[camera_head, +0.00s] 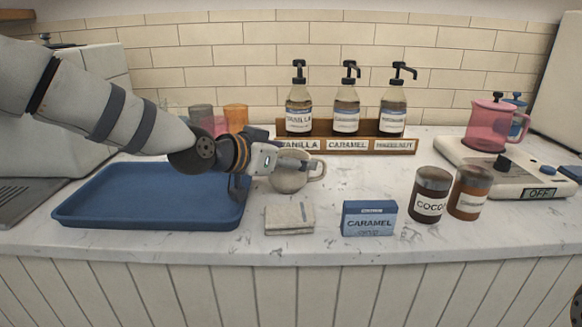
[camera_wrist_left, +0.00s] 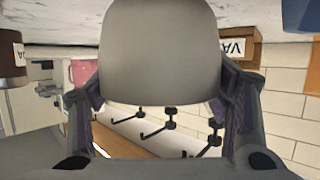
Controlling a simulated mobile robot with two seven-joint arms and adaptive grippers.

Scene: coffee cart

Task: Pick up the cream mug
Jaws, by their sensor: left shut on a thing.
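The cream mug (camera_head: 289,182) is on or just above the white counter, right of the blue tray and in front of the syrup rack. Its handle points right. My left gripper (camera_head: 268,164) reaches in from the left and hides part of the mug's top and left side. In the left wrist view the mug (camera_wrist_left: 160,55) fills the space between the two fingers, and the gripper is shut on it. I cannot tell whether the mug's base touches the counter. My right gripper's fingers are outside both views.
The blue tray (camera_head: 150,212) is empty. A folded cloth (camera_head: 290,218), a caramel box (camera_head: 369,219), a cocoa jar (camera_head: 430,195) and an orange-brown jar (camera_head: 469,192) stand in front. The syrup rack (camera_head: 346,145) is behind.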

